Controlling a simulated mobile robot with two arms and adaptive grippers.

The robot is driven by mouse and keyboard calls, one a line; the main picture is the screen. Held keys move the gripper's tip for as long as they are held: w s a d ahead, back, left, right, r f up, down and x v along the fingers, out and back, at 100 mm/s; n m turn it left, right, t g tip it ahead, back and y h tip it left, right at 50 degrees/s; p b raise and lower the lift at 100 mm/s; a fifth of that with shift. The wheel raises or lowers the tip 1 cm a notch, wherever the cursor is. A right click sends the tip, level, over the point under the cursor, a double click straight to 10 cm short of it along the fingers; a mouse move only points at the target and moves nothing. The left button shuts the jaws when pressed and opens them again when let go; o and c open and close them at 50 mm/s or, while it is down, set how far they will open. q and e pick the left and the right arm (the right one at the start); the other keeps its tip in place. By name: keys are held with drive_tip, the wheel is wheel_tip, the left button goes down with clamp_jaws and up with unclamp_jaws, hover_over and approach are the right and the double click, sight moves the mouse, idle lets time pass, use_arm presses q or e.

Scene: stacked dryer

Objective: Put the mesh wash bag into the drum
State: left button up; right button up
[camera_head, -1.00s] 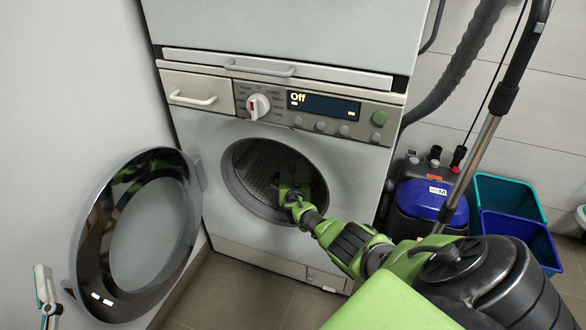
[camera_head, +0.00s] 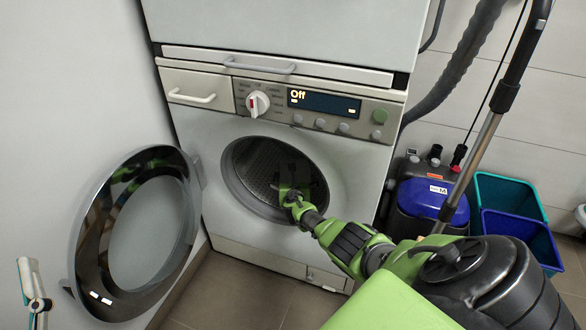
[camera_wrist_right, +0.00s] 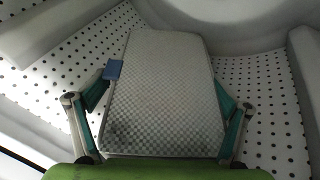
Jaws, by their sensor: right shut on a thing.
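The mesh wash bag (camera_wrist_right: 163,90) is a pale grey checked pad with a blue tag on its left edge. In the right wrist view it sits between the two fingers of my right gripper (camera_wrist_right: 165,108), which is shut on it. In the head view my right gripper (camera_head: 291,186) reaches through the round opening into the drum (camera_head: 258,168); the bag is hard to make out in the dark there. The drum's perforated wall (camera_wrist_right: 262,95) surrounds the bag in the wrist view. A small part of my left gripper (camera_head: 33,288) shows at the lower left edge.
The round door (camera_head: 150,232) hangs wide open at the left of the machine (camera_head: 228,228). The panel display (camera_head: 323,103) reads "Off". A blue vacuum cleaner (camera_head: 430,201), its hose and bins (camera_head: 510,195) stand at the right. A wall is close on the left.

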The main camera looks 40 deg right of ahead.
drive_tip(key=o, duration=0.9)
drive_tip(key=shift+c, duration=0.2)
